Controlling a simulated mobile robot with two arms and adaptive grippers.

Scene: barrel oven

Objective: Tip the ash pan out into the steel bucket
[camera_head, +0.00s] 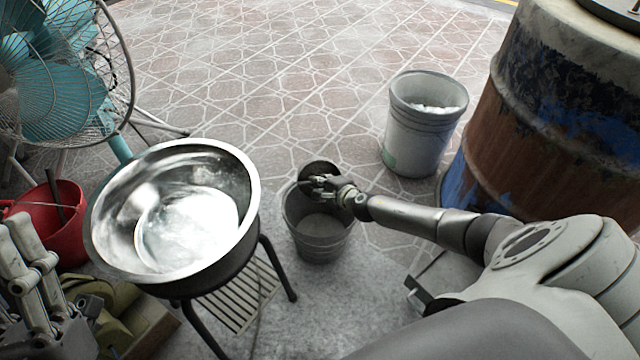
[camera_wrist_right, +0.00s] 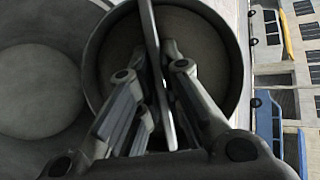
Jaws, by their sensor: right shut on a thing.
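My right gripper (camera_head: 326,184) is shut on the ash pan (camera_head: 318,169), a small dark round pan. The pan is over the far rim of the grey steel bucket (camera_head: 322,248) on the floor and looks tilted; I cannot tell if they touch. In the right wrist view the fingers (camera_wrist_right: 158,100) close on a thin bar across the round pan (camera_wrist_right: 208,30). The bucket's floor shows greyish and no clear heap of ash is visible. My left gripper (camera_head: 32,262) is at the left edge, its opening unclear.
A shiny metal basin (camera_head: 245,180) on a black stand is left of the bucket. A pale bucket (camera_head: 410,140) with white contents stands behind, beside a rusty barrel (camera_head: 540,110). A teal fan (camera_head: 60,80) and a red bowl (camera_head: 70,240) are at left.

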